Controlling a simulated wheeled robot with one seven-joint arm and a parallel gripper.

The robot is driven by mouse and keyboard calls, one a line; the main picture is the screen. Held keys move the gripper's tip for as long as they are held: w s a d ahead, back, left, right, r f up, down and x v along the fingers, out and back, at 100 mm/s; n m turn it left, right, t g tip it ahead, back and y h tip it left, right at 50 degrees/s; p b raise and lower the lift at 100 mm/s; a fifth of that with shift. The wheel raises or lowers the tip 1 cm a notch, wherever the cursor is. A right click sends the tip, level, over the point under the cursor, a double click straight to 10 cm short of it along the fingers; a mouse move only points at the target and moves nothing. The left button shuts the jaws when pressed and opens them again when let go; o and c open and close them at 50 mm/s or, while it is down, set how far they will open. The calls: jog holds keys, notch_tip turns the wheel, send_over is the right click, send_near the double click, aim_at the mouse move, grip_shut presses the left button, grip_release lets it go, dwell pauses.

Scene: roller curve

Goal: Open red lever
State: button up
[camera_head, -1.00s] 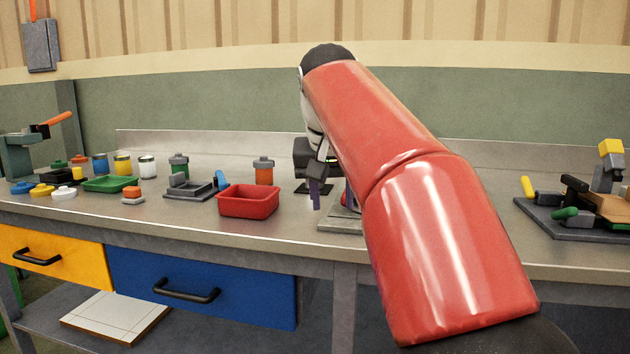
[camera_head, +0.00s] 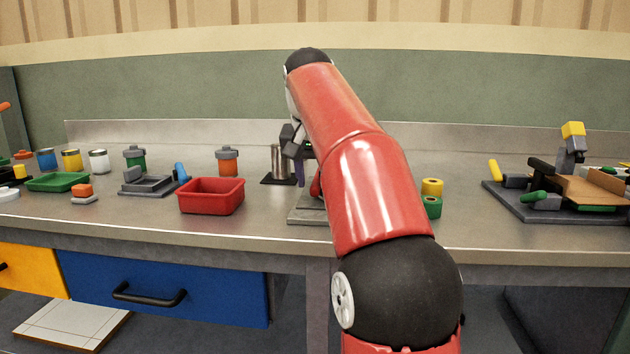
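A small part of a red lever (camera_head: 316,184) shows just left of my red arm. It stands over a grey metal base plate (camera_head: 305,207) on the bench. My arm hides most of the lever and the plate's right part, so I cannot tell the lever's position. My gripper (camera_head: 300,170) points down above and behind the plate, close to the lever's visible part. One dark purple finger shows clearly; the other is hidden or unclear. I cannot tell whether the gripper touches the lever.
A metal cylinder (camera_head: 279,160) on a dark base stands just left of my gripper. A red bin (camera_head: 211,196) lies farther left. Yellow and green rolls (camera_head: 432,187) stand right of my arm. A grey fixture (camera_head: 545,212) is at the right. Bench space between is clear.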

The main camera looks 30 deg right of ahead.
jog(key=shift+w+d+f, duration=0.15)
jog(key=shift+w+f, duration=0.05)
jog(key=shift+f, duration=0.4)
grip_shut()
